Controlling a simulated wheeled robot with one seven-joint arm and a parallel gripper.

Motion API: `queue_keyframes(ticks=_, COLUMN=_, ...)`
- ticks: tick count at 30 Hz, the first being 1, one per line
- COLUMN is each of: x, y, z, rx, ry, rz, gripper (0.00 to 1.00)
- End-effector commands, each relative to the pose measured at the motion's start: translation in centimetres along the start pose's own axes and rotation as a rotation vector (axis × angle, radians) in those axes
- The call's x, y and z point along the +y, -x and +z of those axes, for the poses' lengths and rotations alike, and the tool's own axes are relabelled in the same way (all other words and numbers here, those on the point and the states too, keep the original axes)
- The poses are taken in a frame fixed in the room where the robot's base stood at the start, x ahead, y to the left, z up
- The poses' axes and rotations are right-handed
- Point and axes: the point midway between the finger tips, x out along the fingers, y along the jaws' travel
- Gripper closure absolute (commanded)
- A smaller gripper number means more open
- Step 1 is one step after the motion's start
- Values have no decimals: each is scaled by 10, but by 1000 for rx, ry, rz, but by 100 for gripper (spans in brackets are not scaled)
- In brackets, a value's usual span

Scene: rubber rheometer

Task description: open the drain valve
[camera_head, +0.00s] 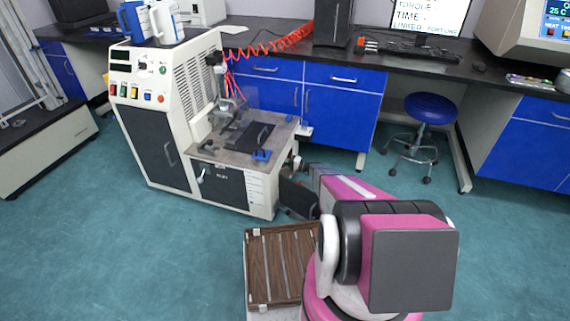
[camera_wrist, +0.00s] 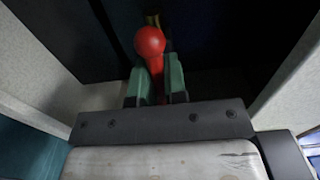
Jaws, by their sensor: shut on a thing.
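The drain valve's red handle (camera_wrist: 150,42) has a round knob and shows in the wrist view at the top centre. My gripper (camera_wrist: 158,80) has two green fingers, one on each side of the red handle, and is shut on it. A small yellowish part shows just behind the knob. The rest of the valve is hidden in the dark. In the head view my arm reaches to the right side of the cream rheometer machine (camera_head: 180,110), and the gripper and valve are hidden there.
Pale panels (camera_wrist: 38,115) stand close on both sides of the gripper in the wrist view. A brown slatted platform (camera_head: 275,265) lies beside my arm. A blue stool (camera_head: 430,108) stands at the right. The green floor at the left front is clear.

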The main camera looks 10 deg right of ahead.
Motion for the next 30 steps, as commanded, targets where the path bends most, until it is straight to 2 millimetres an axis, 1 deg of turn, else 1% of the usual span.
queue_keyframes(ticks=11, x=1, y=1, z=1, rx=-1, ry=8, rz=2, gripper=100)
queue_keyframes(ticks=12, x=1, y=1, z=1, rx=-1, ry=8, rz=2, gripper=84)
queue_keyframes(ticks=14, x=1, y=1, z=1, rx=-1, ry=7, rz=2, gripper=64)
queue_keyframes(ticks=15, x=1, y=1, z=1, rx=-1, ry=7, rz=2, gripper=62)
queue_keyframes(ticks=24, x=0, y=2, z=0, rx=0, ry=6, rz=1, gripper=62)
queue_keyframes(ticks=26, x=0, y=6, z=0, rx=1, ry=6, rz=1, gripper=62)
queue_keyframes(ticks=29, x=0, y=18, z=1, rx=2, ry=5, rz=1, gripper=62)
queue_keyframes(ticks=30, x=0, y=26, z=1, rx=2, ry=5, rz=1, gripper=62)
